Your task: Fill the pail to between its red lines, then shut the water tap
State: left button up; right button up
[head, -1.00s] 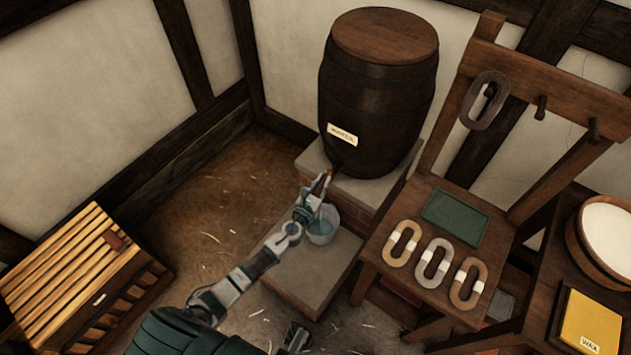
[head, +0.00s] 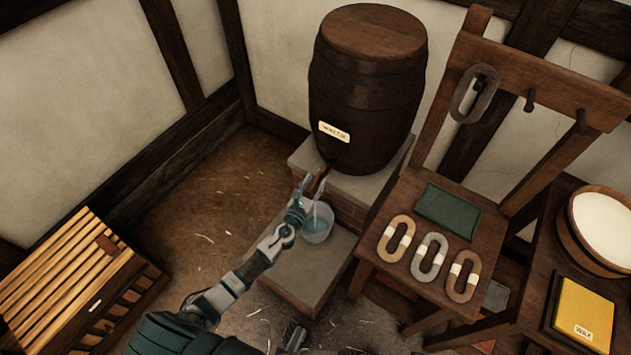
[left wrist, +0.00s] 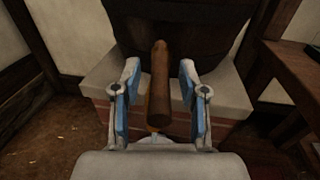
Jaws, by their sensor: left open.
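A dark barrel (head: 365,100) with a paper label stands on a stone-topped brick block. Its wooden tap (head: 320,178) sticks out low at the front, and shows large in the left wrist view (left wrist: 158,85). The pail (head: 317,236) stands below it on a lower step, with bluish water inside. A pale streak like running water shows above the pail. The red lines and exact level cannot be made out. My left gripper (head: 308,188) is open at the tap, its blue-padded fingers (left wrist: 160,72) on either side of the wooden piece. A dark grey part at the bottom edge may be my right gripper (head: 294,337).
A wooden chair (head: 425,265) holding several rope coils and a green cloth stands right of the pail. A table (head: 535,290) with a tub and a yellow wax box is at far right. A slatted crate (head: 75,270) is at left. Floor between is clear.

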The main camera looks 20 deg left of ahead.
pick_arm(q)
jog(key=s, duration=1.1)
jog(key=shift+a, duration=0.35)
jog(key=shift+f, duration=0.1)
